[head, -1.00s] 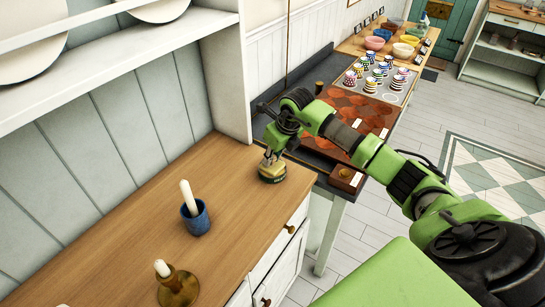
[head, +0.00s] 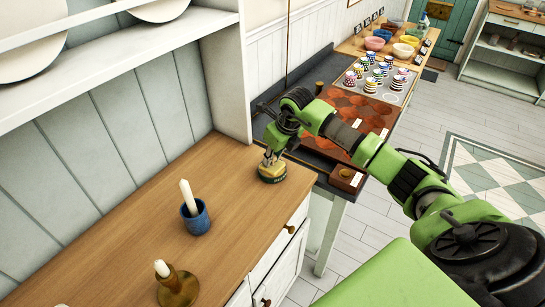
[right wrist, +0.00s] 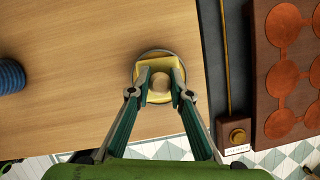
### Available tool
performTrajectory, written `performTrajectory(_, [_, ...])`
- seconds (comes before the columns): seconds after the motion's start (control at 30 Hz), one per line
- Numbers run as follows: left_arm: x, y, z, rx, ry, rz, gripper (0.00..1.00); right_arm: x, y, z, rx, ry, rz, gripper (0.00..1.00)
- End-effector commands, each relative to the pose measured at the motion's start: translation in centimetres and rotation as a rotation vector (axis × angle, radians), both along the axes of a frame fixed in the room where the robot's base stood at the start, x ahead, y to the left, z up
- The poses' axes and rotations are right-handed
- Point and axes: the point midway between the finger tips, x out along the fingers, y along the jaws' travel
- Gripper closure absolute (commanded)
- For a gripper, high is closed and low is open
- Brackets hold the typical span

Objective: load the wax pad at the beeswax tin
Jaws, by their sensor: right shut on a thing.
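The beeswax tin (head: 272,178), round with a dark label, stands on the wooden counter near its right end. It also shows from above in the right wrist view as a round rim (right wrist: 139,71). The wax pad (right wrist: 160,65) is yellow and squarish with a round tan knob. It lies over the tin's opening; whether it touches the wax inside, I cannot tell. My right gripper (right wrist: 160,80) is directly above the tin, its two fingers closed on the pad's knob. In the head view the right gripper (head: 270,158) partly covers the pad. My left gripper is not in view.
A blue cup with a candle (head: 195,218) and a brass candle holder (head: 178,287) stand nearer on the counter. Right of the counter is a lower dark table with a red-brown patterned board (head: 343,117) and several patterned cups. The counter between tin and blue cup is clear.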

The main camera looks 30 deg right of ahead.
Motion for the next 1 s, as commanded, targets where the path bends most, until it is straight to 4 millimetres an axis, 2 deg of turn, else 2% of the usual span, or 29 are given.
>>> performTrajectory(0.17, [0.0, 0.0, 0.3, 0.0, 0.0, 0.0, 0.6, -0.1, 0.0, 0.3, -0.001, 0.004, 0.001, 0.98])
performTrajectory(1.0, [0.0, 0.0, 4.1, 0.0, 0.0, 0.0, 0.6, 0.0, 0.0, 6.9, -0.001, 0.001, 0.001, 0.98])
